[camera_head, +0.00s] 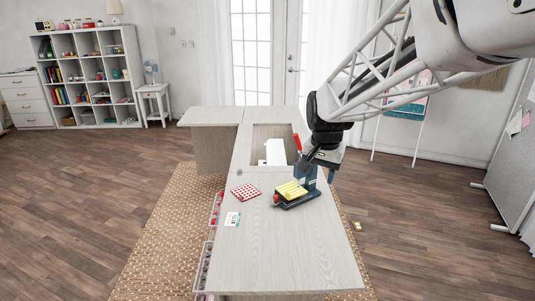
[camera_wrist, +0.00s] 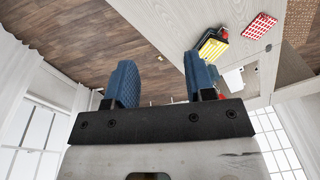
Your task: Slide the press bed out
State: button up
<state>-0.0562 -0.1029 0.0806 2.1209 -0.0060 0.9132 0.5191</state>
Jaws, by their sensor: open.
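The press (camera_head: 296,198) is a small dark machine on the pale wooden cabinet top. Its bed carries a yellow patterned piece (camera_head: 291,189), with a red knob at its left end. A red lever handle (camera_head: 297,142) rises behind it, partly by my arm. My gripper (camera_wrist: 163,80) is open and empty, its two blue fingers spread apart in the wrist view. In that view the yellow piece (camera_wrist: 212,46) lies beyond the right finger, apart from it. In the head view my wrist hangs just behind and right of the press and hides part of it.
A red-and-white patterned pad (camera_head: 245,192) and a small card (camera_head: 232,219) lie left of the press. A white sewing machine (camera_head: 274,152) sits in the cabinet recess behind. Open drawers (camera_head: 206,257) stick out at the left. The front cabinet top (camera_head: 300,255) is clear.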

jog(key=w+a+f+m, duration=0.2)
jog(key=w+f, duration=0.2)
jog(key=w, duration=0.5)
jog(key=w+a+f+m, duration=0.1)
jog(key=w+a+f, duration=0.1)
jog(key=w+f, duration=0.5)
jog(key=m+g, duration=0.1)
jog(key=m, duration=0.2)
send_near(276, 196)
jog(key=shift+s+d+f, duration=0.1)
jog(key=shift+f, duration=0.1)
jog(key=shift+w+f, duration=0.35)
jog(key=shift+f, duration=0.15)
jog(key=shift+f, duration=0.15)
jog(key=shift+f, duration=3.7)
jog(key=shift+c, duration=0.3)
grip_shut()
